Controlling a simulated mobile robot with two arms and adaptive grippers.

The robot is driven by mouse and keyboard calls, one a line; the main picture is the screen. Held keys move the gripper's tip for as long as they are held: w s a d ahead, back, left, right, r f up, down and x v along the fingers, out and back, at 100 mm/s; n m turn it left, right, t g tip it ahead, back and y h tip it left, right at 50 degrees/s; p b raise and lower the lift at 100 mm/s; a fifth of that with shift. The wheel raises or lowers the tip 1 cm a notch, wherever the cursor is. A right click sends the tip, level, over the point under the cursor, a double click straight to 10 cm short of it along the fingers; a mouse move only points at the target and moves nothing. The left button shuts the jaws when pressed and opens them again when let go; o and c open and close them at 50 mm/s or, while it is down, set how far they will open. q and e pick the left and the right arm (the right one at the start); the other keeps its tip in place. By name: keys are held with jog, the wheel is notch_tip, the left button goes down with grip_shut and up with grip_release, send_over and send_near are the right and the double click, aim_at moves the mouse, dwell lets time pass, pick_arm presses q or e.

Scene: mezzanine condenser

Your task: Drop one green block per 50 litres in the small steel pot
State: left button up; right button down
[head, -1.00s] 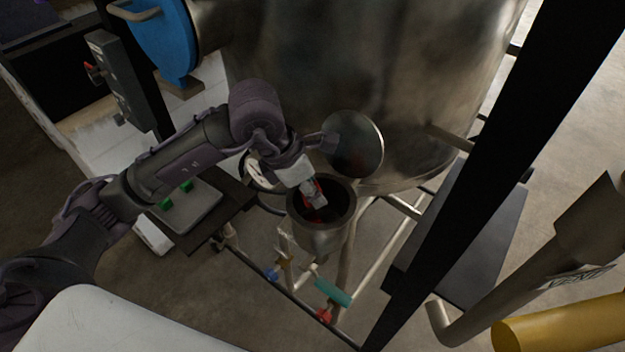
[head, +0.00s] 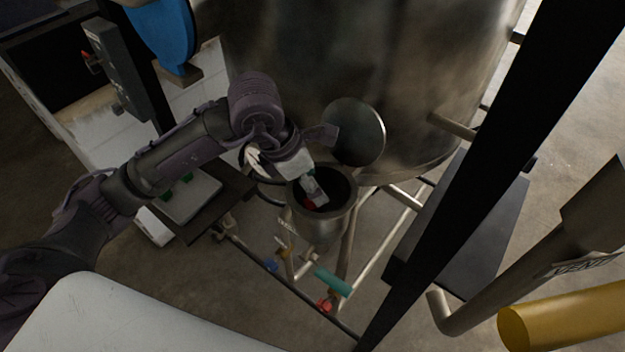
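The small steel pot (head: 345,215) stands open in front of the big steel tank, its round lid (head: 356,132) swung up behind it. My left gripper (head: 317,198) points down into the pot's mouth, with its fingertips at or inside the rim. Something red shows by the fingertips and a little green by the gripper's upper part; I cannot tell whether a block is held. The green blocks (head: 187,178) lie on a grey tray (head: 203,207), largely hidden behind my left arm. A white dial (head: 254,161) is partly hidden behind my gripper. My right gripper is out of view.
The big tank (head: 350,60) fills the back. A black post (head: 450,180) slants down right of the pot. Pipes with a teal handle (head: 332,283) and a red handle (head: 324,305) lie below the pot. A yellow cylinder (head: 560,322) is at lower right.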

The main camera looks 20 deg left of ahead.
pick_arm(q)
jog(key=v, duration=1.1)
jog(key=shift+a+r, duration=0.15)
jog(key=shift+r, duration=0.15)
jog(key=shift+s+f, duration=0.1)
